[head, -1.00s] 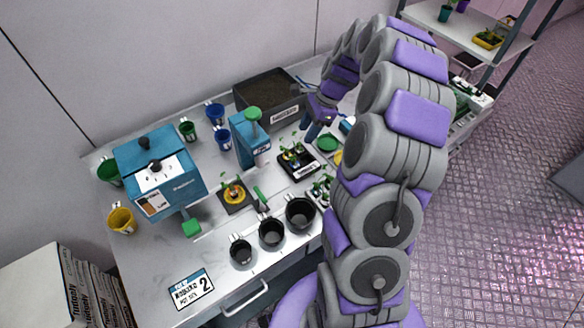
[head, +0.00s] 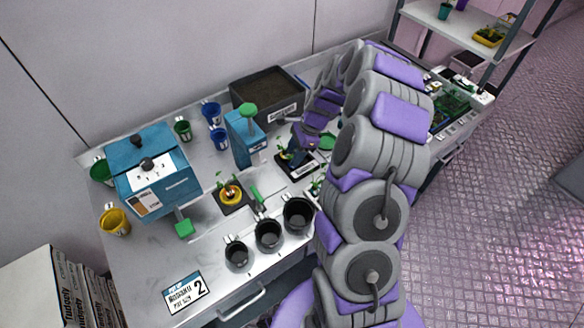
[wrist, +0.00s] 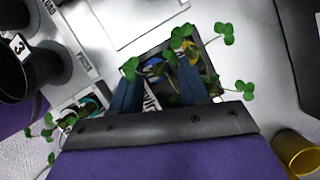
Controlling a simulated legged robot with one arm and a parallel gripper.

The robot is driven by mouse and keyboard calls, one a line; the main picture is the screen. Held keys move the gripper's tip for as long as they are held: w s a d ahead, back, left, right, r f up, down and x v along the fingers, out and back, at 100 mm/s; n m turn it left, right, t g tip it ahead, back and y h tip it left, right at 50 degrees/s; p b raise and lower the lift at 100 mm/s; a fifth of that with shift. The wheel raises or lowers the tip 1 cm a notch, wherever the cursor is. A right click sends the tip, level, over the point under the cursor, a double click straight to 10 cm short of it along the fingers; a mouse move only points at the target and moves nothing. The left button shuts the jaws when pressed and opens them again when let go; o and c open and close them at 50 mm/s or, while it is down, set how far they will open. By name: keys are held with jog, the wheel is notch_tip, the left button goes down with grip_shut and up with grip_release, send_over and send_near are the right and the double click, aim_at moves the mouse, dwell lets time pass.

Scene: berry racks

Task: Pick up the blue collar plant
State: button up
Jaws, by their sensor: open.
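A black square tray (head: 301,171) on the bench holds small clover-leaved plants. In the wrist view the tray (wrist: 152,46) lies under my gripper (wrist: 158,72). A blue collar (wrist: 153,66) shows between the two fingers, partly hidden by them, with green leaves (wrist: 180,36) around it.
A yellow-collared plant (head: 232,192) sits on a dark square left of the tray. Black pots (head: 268,234) stand along the front edge. A blue press (head: 244,138) with a green knob and a soil bin (head: 268,95) stand behind. A yellow cup (wrist: 298,153) is at the lower right.

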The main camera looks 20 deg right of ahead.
jog(key=shift+d, duration=0.25)
jog(key=shift+c, duration=0.9)
jog(key=shift+a+r, duration=0.1)
jog(key=shift+a, duration=0.15)
jog(key=c, duration=0.6)
grip_shut()
jog(key=shift+d, duration=0.15)
